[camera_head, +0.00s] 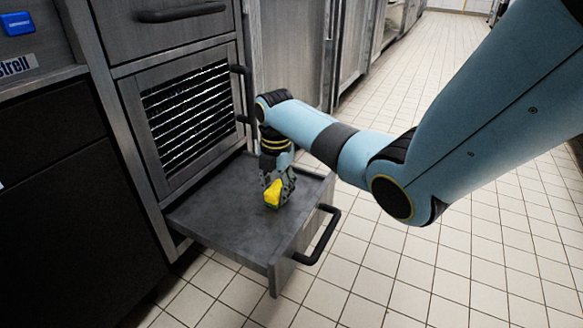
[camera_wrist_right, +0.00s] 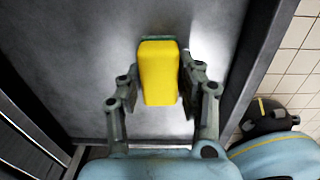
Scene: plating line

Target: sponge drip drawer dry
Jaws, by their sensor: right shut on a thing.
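A yellow sponge (camera_head: 272,194) with a thin green layer is at my right gripper (camera_head: 277,183), over the open drawer (camera_head: 222,226). In the right wrist view the sponge (camera_wrist_right: 160,72) sits between the two fingers of the right gripper (camera_wrist_right: 160,85), which is shut on it. The sponge is low over the grey drawer surface (camera_wrist_right: 85,85); I cannot tell whether it touches it. The drawer is pulled out from the cabinet, with a black handle (camera_head: 322,236) on its front. My left gripper is not in view.
A slatted vent panel (camera_head: 187,112) stands behind the drawer, under another drawer with a black handle (camera_head: 180,12). A dark counter with a blue object (camera_head: 17,23) is at the left. The tiled floor (camera_head: 430,255) at the right is clear.

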